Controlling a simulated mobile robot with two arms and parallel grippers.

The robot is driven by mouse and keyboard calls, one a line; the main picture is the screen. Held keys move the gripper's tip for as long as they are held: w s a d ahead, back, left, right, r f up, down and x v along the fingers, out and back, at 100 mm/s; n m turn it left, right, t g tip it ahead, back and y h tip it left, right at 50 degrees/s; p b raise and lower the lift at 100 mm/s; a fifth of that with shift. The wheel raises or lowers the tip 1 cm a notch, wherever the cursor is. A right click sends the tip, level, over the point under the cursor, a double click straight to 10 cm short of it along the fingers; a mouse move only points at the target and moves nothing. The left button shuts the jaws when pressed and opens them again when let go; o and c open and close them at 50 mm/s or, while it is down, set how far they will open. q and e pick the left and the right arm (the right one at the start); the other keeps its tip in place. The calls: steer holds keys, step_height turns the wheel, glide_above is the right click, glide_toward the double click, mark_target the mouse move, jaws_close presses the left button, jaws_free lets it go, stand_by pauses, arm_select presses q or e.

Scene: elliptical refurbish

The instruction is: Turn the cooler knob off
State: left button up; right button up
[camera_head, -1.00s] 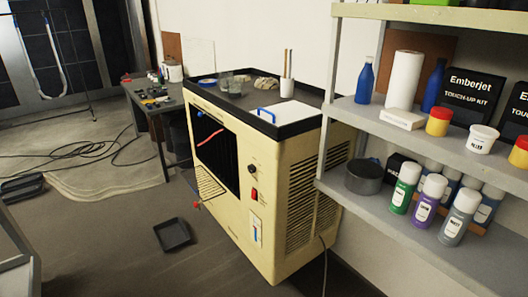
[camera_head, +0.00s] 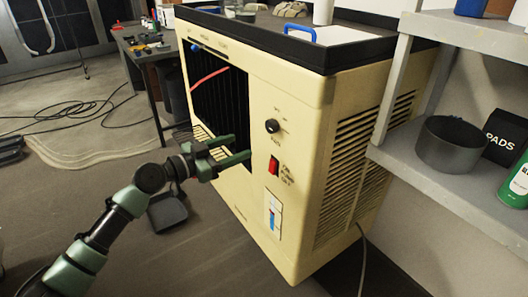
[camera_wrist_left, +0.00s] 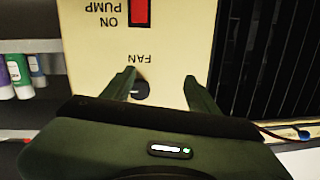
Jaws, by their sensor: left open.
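The cream cooler (camera_head: 310,90) stands ahead. Its round black knob (camera_head: 272,126) is on the front panel, above the red switch (camera_head: 273,165). In the left wrist view, the panel appears upside down, and the knob (camera_wrist_left: 140,90) sits under the word FAN, partly hidden by my gripper body. My left gripper (camera_head: 243,148) is open and empty, to the left of the knob and a little lower in the head view, in front of the dark grille opening. In the left wrist view, the fingers (camera_wrist_left: 160,78) lie either side of the knob; contact cannot be told.
A grey shelf (camera_head: 440,180) with a dark round tin (camera_head: 450,145) stands close on the right. A dark tray (camera_head: 167,210) lies on the floor below my left arm. A red strip (camera_head: 208,78) shows in the cooler's opening.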

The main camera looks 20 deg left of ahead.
arm_select(q)
steer(key=m+h, duration=0.2)
glide_toward(268, 127)
steer(key=x, duration=0.8)
steer(key=shift+w+d, duration=0.15)
steer(key=shift+d, duration=0.05)
arm_select(e)
steer(key=v, duration=0.3)
steer(key=shift+r, duration=0.2)
arm_select(q)
steer(key=shift+c, duration=0.3)
jaws_close()
